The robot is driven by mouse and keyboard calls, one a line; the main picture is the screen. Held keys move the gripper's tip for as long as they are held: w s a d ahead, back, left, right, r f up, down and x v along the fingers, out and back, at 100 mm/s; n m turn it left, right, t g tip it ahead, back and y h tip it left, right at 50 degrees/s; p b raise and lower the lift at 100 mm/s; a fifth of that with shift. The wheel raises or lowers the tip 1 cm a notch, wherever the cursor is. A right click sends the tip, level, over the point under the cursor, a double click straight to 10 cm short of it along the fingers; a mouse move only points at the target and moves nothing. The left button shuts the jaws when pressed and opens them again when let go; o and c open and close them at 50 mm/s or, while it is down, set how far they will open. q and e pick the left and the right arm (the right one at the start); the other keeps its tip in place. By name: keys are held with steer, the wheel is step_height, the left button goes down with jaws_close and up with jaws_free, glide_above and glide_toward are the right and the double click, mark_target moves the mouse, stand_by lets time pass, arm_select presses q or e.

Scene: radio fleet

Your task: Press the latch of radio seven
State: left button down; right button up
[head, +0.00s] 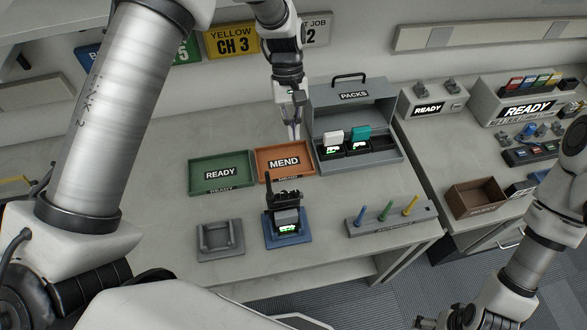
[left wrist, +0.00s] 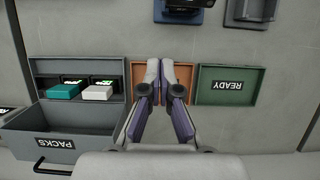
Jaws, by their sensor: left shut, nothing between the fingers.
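A dark radio (head: 285,216) with an upright antenna and a green-lit display stands on a blue stand (head: 303,239) at the front of the bench. No number is legible on it and I cannot make out its latch. Part of it shows at the top edge of the left wrist view (left wrist: 184,5). My left gripper (head: 294,136) is shut and empty, pointing down above the orange MEND tray (head: 262,176), behind the radio and apart from it. The left wrist view shows its fingertips together (left wrist: 160,65) over that tray. My right gripper (head: 428,323) is partly cut off at the bottom edge.
A green READY tray (head: 195,189) is left of MEND. The open grey PACKS case (head: 385,165) holds white and teal packs. An empty grey stand (head: 220,252) is left of the radio, and a rack of coloured sticks (head: 398,225) to its right. Bench space between is bare.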

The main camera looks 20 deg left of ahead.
arm_select(q)
steer(key=s+d+f+p, duration=0.4)
steer(key=s+f+p, duration=0.2)
steer(key=f, duration=0.3)
steer(key=shift+s+d+f+p, duration=0.15)
steer(key=shift+s+d+p, duration=0.1)
steer(key=shift+p, duration=0.2)
arm_select(e)
step_height(320, 180, up, 7)
steer(key=shift+f, duration=0.1)
